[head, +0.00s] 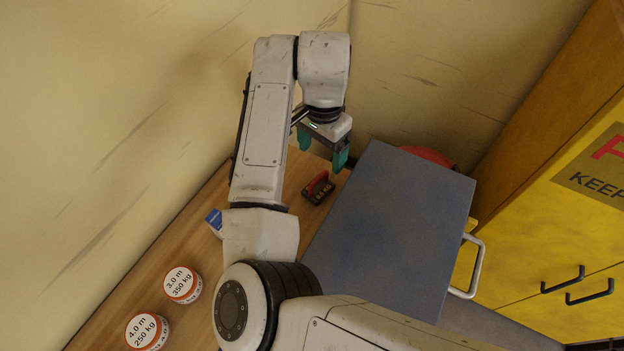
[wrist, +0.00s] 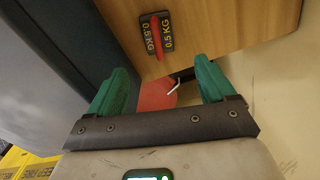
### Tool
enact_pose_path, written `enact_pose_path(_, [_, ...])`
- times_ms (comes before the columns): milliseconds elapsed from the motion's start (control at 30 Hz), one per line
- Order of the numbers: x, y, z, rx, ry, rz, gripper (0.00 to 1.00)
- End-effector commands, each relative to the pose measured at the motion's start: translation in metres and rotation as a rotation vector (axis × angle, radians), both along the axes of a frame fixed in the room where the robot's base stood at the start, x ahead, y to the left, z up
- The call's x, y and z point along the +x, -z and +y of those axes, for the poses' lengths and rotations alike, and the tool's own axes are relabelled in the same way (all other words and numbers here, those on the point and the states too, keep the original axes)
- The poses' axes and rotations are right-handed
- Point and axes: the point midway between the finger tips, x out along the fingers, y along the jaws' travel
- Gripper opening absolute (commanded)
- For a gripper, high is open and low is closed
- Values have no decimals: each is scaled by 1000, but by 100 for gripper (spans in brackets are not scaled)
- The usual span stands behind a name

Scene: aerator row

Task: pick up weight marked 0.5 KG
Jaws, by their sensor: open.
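The weight marked 0.5 KG (head: 318,188) is a small black block with yellow lettering and a red upright handle. It sits on the wooden bench top beside the blue-grey box. In the wrist view the weight (wrist: 156,36) lies beyond the fingertips, near the top middle, with 0.5 KG readable on both sides of its red handle. My gripper (head: 322,155) is open and empty above the bench, with its green fingers pointing down. In the wrist view the gripper's two green fingers (wrist: 164,80) are wide apart, with nothing between them touching either one.
The blue-grey box (head: 392,225) stands close to the weight's right. A blue-and-white item (head: 214,222) is partly hidden by my arm. Two round labelled tubs (head: 182,285) (head: 147,332) stand at lower left. A red object (head: 430,156) shows behind the box. Yellow cabinets (head: 560,230) are at right.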

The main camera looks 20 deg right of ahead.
Motion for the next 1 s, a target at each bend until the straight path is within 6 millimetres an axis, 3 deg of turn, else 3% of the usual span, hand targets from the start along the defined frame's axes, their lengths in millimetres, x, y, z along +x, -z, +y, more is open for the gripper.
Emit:
enact_pose_path(300, [-1,44,1,1,-1,5,83])
enact_pose_path(567, [-3,62,4,0,-3,5,83])
enact_pose_path(800, [-6,96,7,1,-1,5,83])
enact_pose_path(1000, [-6,104,7,1,0,2,83])
